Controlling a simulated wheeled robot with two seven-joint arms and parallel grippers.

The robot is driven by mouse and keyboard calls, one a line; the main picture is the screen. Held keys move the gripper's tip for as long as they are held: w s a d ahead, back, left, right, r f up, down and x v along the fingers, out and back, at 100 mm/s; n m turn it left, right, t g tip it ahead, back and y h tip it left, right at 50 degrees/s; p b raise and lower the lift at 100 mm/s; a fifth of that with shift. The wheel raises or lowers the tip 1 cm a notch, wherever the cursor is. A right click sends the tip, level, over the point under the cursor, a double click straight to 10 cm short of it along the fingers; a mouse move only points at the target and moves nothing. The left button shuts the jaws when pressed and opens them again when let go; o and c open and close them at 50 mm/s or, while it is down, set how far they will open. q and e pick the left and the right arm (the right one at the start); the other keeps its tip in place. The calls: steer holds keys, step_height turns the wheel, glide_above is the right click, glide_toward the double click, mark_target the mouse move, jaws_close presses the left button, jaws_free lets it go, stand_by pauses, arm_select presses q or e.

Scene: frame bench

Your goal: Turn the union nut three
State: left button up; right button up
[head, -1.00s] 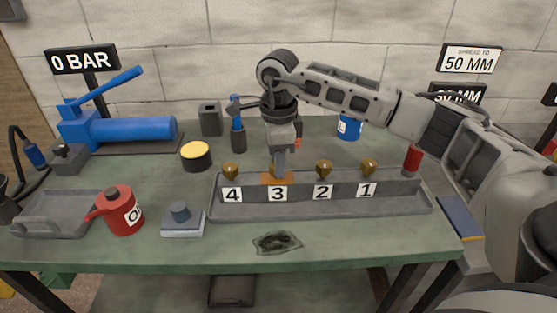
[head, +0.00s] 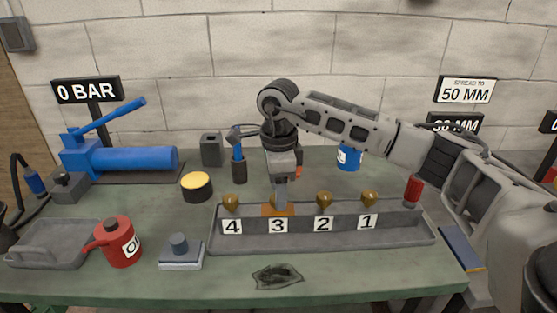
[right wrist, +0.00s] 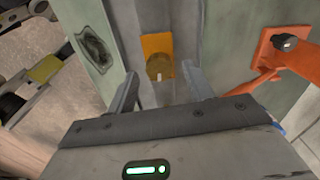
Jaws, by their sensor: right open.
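Union nut three (right wrist: 159,67) is a brass-coloured round fitting with a pale mark, on an orange plate (right wrist: 157,44) in the right wrist view. In the head view the plate (head: 267,211) stands behind the label "3", and the nut is mostly hidden by my right gripper (head: 280,200). The right gripper's two fingers (right wrist: 161,92) are apart, one to each side of the nut in the wrist view, with a gap showing on both sides. It comes down from above and holds nothing. My left gripper is not in view.
Brass nuts four (head: 231,203), two (head: 324,200) and one (head: 369,197) stand along the grey tray (head: 330,240). A red oil can (head: 119,243), a blue pump (head: 135,160) and a yellow-topped tin (head: 197,188) are to the left. A dark stain (head: 277,276) lies in front.

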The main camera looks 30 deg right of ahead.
arm_select(q)
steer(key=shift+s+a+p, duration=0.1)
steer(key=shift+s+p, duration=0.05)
steer(key=shift+p, duration=0.35)
arm_select(e)
step_height(320, 180, up, 15)
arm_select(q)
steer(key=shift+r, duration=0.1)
arm_select(e)
steer(key=shift+r, duration=0.1)
